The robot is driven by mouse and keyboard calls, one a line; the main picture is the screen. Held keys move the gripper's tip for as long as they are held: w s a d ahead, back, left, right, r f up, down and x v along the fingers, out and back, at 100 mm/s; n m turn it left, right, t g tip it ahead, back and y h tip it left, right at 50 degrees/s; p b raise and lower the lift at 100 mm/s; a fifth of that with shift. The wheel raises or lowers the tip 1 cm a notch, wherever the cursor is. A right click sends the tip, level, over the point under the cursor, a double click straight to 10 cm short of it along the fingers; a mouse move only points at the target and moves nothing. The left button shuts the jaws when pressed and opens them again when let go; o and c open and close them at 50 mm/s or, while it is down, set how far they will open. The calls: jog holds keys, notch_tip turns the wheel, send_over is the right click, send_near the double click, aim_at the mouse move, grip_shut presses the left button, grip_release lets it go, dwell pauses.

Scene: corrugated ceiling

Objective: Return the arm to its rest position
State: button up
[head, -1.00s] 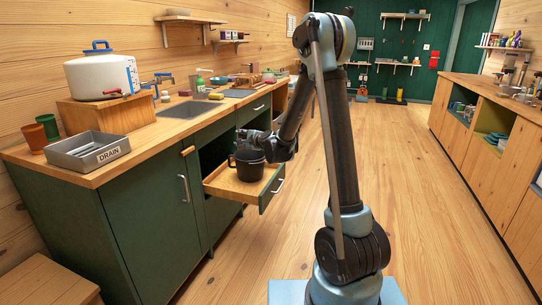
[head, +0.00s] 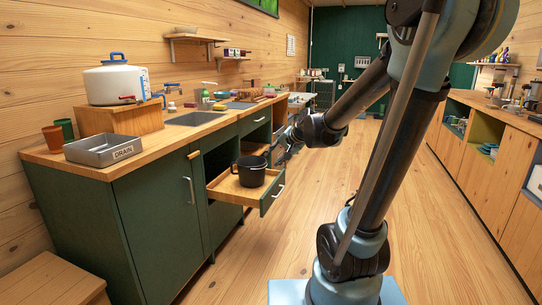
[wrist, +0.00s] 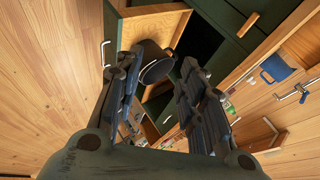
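My gripper (head: 284,147) hangs in the air to the right of the open drawer, apart from everything. In the wrist view my gripper (wrist: 158,85) has its two fingers spread wide with nothing held between them. A black pot (head: 250,171) stands upright in the pulled-out wooden drawer (head: 226,189) under the counter. The pot also shows in the wrist view (wrist: 157,68), beyond the left finger, which partly hides it. My arm reaches from the base at the lower right, bent at the elbow.
The counter (head: 100,168) carries a grey DRAIN tray (head: 103,150), cups, a white water container (head: 116,82) on a wooden block, and a sink (head: 194,119). A wooden cabinet row (head: 478,165) lines the right wall. The floor (head: 430,240) between is clear.

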jog(key=s+d+f+n+g+h, duration=0.1)
jog(key=s+d+f, duration=0.3)
jog(key=s, duration=0.5)
jog(key=s+d+f+n+g+h, duration=0.2)
jog(key=s+d+f+h, duration=0.1)
jog(key=s+d, duration=0.4)
jog(key=s+d+f+n+g+h, duration=0.2)
jog(key=s+d+f, duration=0.2)
jog(key=s, duration=0.8)
jog(key=shift+d+f, duration=0.35)
jog(key=shift+d, duration=0.6)
jog(key=shift+s, duration=0.1)
jog(key=shift+w+f, duration=0.2)
jog(key=shift+w, duration=0.25)
